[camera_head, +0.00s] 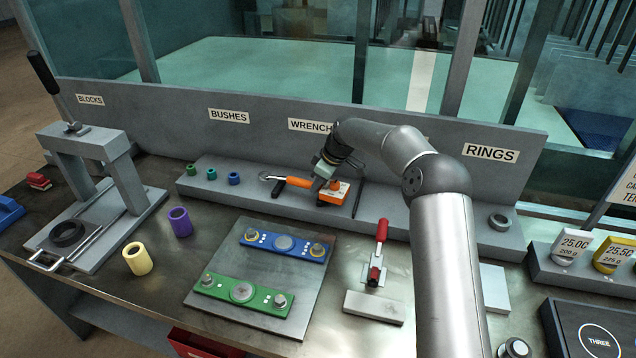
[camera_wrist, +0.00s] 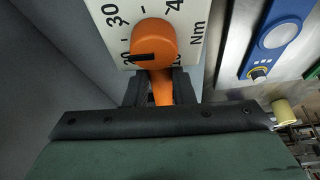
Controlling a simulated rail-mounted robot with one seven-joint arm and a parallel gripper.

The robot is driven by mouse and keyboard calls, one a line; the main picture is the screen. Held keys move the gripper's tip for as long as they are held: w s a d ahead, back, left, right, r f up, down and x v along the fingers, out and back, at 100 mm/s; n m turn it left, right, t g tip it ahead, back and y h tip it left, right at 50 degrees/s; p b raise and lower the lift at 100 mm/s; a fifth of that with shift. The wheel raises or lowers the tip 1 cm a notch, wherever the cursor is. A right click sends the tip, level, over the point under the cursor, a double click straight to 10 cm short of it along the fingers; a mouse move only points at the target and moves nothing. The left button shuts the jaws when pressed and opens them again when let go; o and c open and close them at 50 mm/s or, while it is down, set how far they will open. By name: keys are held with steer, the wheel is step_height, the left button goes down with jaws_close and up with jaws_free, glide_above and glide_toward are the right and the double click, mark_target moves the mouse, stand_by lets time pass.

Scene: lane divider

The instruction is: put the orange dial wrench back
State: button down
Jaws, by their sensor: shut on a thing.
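The orange dial wrench (camera_head: 299,182) is at the grey back shelf under the WRENCH label (camera_head: 310,126). Its silver head points left and its white-faced dial is at the right. My gripper (camera_head: 321,182) is above it, shut on the wrench near the dial. In the wrist view, the fingers (camera_wrist: 161,88) close around the orange shaft just below the orange knob (camera_wrist: 154,43), beside the white Nm scale. Dark bars (camera_head: 358,199) stand on the shelf at both sides of the wrench. I cannot tell whether the wrench touches the shelf.
Small green and blue bushes (camera_head: 212,174) stand on the shelf to the left, and a grey ring (camera_head: 500,221) to the right. In front are a plate with blue (camera_head: 285,243) and green bars, a red-handled clamp (camera_head: 381,240), and purple and yellow bushes. A press stands far left.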

steer(key=shift+f, duration=0.1)
steer(key=shift+f, duration=0.3)
steer(key=c, duration=1.1)
jaws_free()
steer(key=shift+r, duration=0.1)
steer(key=shift+c, duration=0.2)
steer(key=b+v, duration=0.2)
steer(key=v, duration=1.5)
steer(key=shift+d+r, duration=0.15)
